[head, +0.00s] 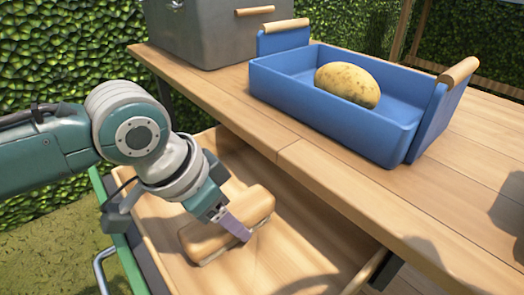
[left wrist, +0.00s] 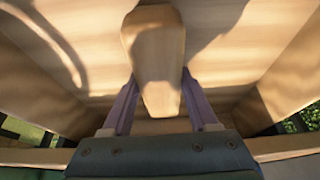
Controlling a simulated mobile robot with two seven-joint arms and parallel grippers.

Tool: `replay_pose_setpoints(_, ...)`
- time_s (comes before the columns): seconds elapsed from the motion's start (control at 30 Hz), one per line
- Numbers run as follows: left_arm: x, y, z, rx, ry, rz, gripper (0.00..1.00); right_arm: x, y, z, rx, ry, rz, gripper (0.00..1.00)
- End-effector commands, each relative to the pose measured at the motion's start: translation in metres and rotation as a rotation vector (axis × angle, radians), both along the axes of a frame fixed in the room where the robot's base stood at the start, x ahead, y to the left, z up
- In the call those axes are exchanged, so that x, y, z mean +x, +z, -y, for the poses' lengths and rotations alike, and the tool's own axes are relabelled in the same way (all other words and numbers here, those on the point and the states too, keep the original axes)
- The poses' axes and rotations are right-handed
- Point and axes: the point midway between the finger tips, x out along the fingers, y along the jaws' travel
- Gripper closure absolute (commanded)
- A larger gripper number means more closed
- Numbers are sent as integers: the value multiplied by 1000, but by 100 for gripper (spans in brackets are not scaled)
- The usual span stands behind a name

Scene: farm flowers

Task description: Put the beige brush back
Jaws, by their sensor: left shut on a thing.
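The beige wooden brush (head: 207,240) is inside an open wooden drawer (head: 297,262) below the table top. My left gripper (head: 238,229) reaches down into the drawer and is shut on the brush, with a purple finger against its side. In the left wrist view the brush (left wrist: 155,45) lies lengthwise between the two purple fingers (left wrist: 158,88). The brush is close to the drawer floor; I cannot tell whether it touches. Its underside is hidden. My right gripper is out of view.
A blue tray (head: 315,112) with wooden handles stands on the wooden table (head: 330,175) and holds a potato (head: 347,84). A grey box (head: 205,38) stands at the back left. The drawer's walls surround my left gripper.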

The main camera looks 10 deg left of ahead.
Motion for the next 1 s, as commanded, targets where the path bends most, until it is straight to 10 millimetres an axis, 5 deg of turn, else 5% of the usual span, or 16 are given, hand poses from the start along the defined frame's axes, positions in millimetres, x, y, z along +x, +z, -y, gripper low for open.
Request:
replay_pose_setpoints(0.2, 0, -2, 0, -1, 0, 2, 92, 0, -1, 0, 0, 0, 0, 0)
replay_pose_setpoints(0.23, 0, -3, 0, -1, 0, 1, 39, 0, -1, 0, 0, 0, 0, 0)
replay_pose_setpoints(0.5, 0, -2, 0, -1, 0, 1, 10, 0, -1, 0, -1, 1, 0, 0)
replay_pose_setpoints(0.77, 0, 0, 0, 0, 0, 1, 10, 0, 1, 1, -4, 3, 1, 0)
replay_pose_setpoints(1.0, -10, 40, -9, 0, -1, 2, 10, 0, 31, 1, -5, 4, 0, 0)
